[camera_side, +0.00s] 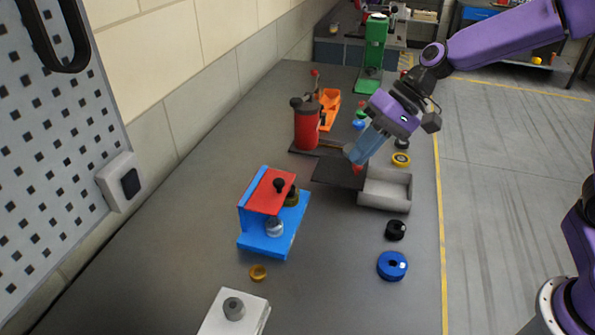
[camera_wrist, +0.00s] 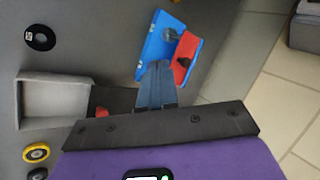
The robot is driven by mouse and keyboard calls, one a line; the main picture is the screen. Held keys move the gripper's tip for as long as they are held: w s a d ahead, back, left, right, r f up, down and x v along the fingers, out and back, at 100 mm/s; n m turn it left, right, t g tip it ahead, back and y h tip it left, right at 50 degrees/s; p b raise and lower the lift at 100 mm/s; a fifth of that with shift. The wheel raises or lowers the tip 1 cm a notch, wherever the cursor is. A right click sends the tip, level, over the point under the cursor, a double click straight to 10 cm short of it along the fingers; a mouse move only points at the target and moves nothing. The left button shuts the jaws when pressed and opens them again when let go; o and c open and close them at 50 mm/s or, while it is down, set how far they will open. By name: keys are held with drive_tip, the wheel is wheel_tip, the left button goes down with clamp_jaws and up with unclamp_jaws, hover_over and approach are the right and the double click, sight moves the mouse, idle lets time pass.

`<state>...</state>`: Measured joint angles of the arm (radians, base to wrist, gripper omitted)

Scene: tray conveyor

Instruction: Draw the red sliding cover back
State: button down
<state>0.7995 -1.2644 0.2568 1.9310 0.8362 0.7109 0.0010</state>
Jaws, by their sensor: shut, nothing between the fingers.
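A blue stand (camera_side: 262,242) with a flat red cover (camera_side: 265,203) on top is left of centre in the side view; a black knob (camera_side: 279,186) rises from the cover. In the wrist view the red cover (camera_wrist: 188,50) and blue stand (camera_wrist: 152,50) lie beyond the fingertips. A grey box (camera_side: 388,202) has a dark sliding lid (camera_side: 330,170) extending to its left, with a red knob (camera_side: 357,169). My gripper (camera_side: 356,159) is shut and empty, its tips just above or beside this red knob; contact cannot be told. The wrist view shows the fingers (camera_wrist: 158,68) together.
A red cylinder machine (camera_side: 308,128) and orange tray (camera_side: 329,108) stand behind. A black puck (camera_side: 395,230), blue ring (camera_side: 392,266), yellow ring (camera_side: 401,159) and small brass ring (camera_side: 258,272) lie on the bench. A white block (camera_side: 233,314) is in front; bare bench lies between it and the blue ring.

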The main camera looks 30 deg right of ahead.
drive_tip(key=w, duration=0.1)
drive_tip(key=w+m+t, duration=0.1)
drive_tip(key=w, duration=0.1)
drive_tip(key=w+d+m, duration=0.1)
drive_tip(key=w, duration=0.1)
drive_tip(key=shift+w+y, duration=0.2)
drive_tip(key=shift+y, duration=0.2)
approach(266, 182)
drive_tip(key=shift+s+a+f, duration=0.3)
drive_tip(key=shift+s+f, duration=0.4)
drive_tip(key=shift+s, duration=0.15)
drive_tip(key=shift+s+a+f, duration=0.35)
drive_tip(key=shift+s+f, duration=0.35)
drive_tip(key=shift+s, duration=0.15)
drive_tip(key=shift+w+a, duration=2.55)
